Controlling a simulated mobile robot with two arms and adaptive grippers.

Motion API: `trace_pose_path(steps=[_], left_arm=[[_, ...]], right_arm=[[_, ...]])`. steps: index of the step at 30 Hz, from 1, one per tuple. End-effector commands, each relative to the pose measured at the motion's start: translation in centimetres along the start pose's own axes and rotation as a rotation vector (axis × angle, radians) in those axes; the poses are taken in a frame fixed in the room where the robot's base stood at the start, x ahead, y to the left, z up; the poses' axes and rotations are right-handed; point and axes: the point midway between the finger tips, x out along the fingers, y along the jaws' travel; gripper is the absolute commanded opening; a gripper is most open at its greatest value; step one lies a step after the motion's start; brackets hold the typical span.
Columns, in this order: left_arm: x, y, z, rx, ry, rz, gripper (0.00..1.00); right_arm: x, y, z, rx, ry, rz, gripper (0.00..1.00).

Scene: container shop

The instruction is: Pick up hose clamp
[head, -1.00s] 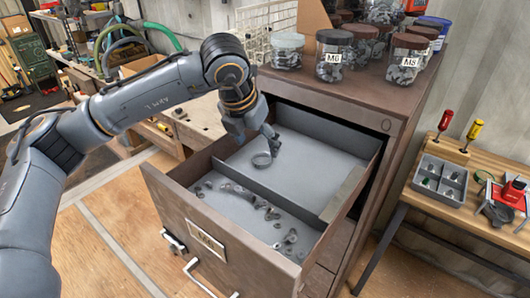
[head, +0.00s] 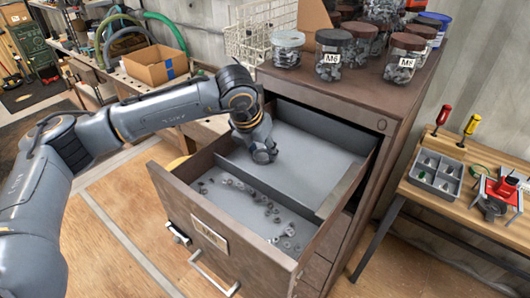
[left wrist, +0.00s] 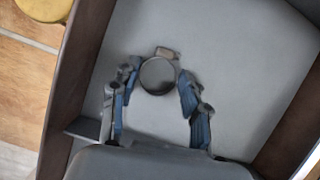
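The hose clamp (left wrist: 166,54) is a metal ring with a small screw housing, on the grey floor of the drawer's rear compartment. It shows in the left wrist view near the fingertips, and my gripper hides it in the head view. My left gripper (head: 264,157) points down into that compartment. In the left wrist view its fingers (left wrist: 157,88) are open, one on each side of the ring, with gaps between them and the ring. My right gripper is in neither view.
The open brown drawer (head: 163,188) has side walls and a grey divider (head: 262,187). Several small nuts (head: 274,212) lie in its front compartment. Jars (head: 288,50) stand on the cabinet top (head: 335,90) behind. A workbench (head: 455,205) with a parts tray (head: 437,176) stands at right.

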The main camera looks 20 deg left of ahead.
Motion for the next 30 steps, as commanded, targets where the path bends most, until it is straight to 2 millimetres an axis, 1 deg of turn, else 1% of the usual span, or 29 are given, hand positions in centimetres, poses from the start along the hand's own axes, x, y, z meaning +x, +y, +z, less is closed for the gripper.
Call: trace_pose_path(steps=[2, 13, 17, 20, 22, 23, 30], left_arm=[[0.0, 0.0, 0.0, 0.0, 0.0, 0.0, 0.26], [-0.1, 0.0, 0.1, 0.0, -0.002, 0.0, 0.26], [-0.6, 0.0, 0.3, -0.001, -0.003, 0.0, 0.26], [-1.4, 0.0, 0.7, -0.001, -0.005, 0.001, 0.26], [-2.2, 0.0, 1.1, -0.001, -0.007, 0.0, 0.26], [-3.0, -0.2, 1.1, 0.001, -0.009, -0.001, 0.26], [-10.2, -2.6, -0.9, 0.005, -0.009, 0.0, 0.26]], right_arm=[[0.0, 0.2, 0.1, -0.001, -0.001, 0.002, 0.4], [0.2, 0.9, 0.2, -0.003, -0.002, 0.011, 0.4], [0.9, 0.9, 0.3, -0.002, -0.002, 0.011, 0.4], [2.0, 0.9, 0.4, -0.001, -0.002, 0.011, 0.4], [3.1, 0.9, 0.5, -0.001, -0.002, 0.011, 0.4], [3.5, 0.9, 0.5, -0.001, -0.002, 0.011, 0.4], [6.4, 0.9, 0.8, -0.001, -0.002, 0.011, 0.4]])
